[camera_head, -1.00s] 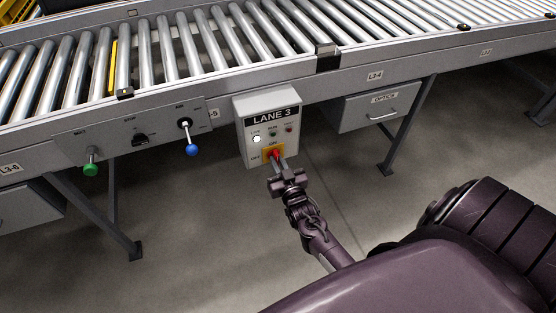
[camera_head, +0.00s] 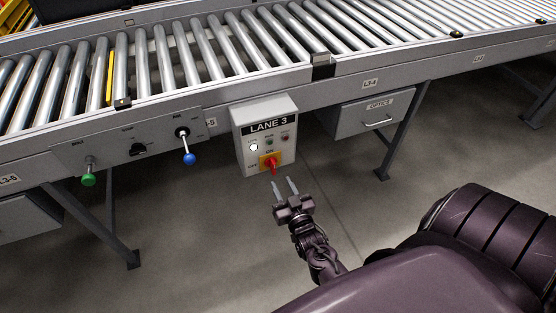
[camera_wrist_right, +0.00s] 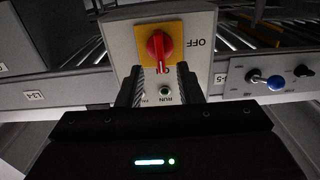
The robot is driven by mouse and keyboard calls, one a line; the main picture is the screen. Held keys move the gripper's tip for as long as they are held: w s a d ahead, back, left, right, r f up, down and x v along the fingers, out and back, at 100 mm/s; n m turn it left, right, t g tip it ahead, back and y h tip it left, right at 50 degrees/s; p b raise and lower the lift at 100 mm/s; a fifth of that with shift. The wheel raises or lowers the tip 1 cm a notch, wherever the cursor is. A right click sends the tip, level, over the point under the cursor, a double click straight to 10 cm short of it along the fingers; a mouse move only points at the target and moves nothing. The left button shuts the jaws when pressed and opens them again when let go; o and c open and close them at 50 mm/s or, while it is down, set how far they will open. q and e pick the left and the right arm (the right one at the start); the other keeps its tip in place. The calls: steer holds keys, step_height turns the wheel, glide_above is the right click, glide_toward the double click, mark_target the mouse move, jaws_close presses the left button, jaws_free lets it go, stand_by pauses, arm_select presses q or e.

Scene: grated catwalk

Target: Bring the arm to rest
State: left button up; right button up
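My right gripper (camera_head: 285,188) is open and empty, its two fingers apart, just below and in front of the LANE 3 control box (camera_head: 266,112). The box carries a red rotary switch (camera_head: 271,165) on a yellow plate, and a gap shows between it and the fingertips. In the right wrist view, the red switch (camera_wrist_right: 158,46) appears beyond the gripper, with its handle pointing at the ON mark; OFF is printed to one side. A white lamp (camera_head: 253,147) on the box looks lit. My left gripper is not in the frames.
A roller conveyor (camera_head: 200,50) runs across the top. A side panel holds a green knob (camera_head: 88,180), a black knob (camera_head: 138,149) and a blue-tipped lever (camera_head: 189,158). An OPTICS drawer (camera_head: 378,112) and metal legs stand to the right. The floor (camera_head: 220,250) below is clear.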

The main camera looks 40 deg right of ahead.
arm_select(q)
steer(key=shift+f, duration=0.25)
arm_select(e)
steer(key=shift+s+a, duration=0.15)
steer(key=shift+s, duration=0.5)
